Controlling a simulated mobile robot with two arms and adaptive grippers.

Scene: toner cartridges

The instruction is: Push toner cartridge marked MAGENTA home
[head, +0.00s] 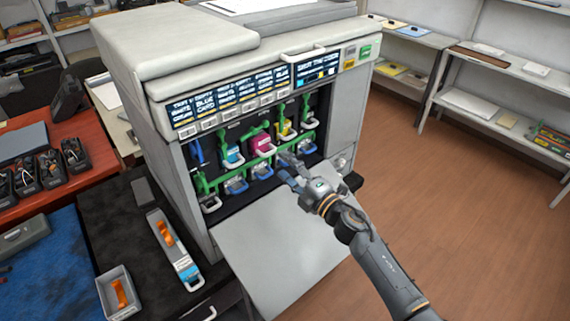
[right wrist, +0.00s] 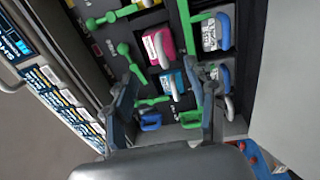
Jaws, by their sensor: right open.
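The magenta cartridge (head: 262,142) sits in the upper row of the open printer bay, between a cyan cartridge (head: 232,155) and a yellow one (head: 286,129). It has a white loop handle at its front and a green lever near it. In the right wrist view the magenta cartridge (right wrist: 155,45) lies beyond the fingertips, with the cyan cartridge (right wrist: 171,82) nearer the middle. My right gripper (head: 287,167) is open and empty in front of the bay, lower than the magenta cartridge; its fingers (right wrist: 165,80) are spread apart. I cannot tell how deep the cartridge sits. My left gripper is out of view.
The printer's front door (head: 275,250) is folded down below the bay. A lower row of blue and grey units with handles fills the bay. On the dark table at left lie a long cartridge (head: 187,270) and a grey bin (head: 103,285). Open floor is at right.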

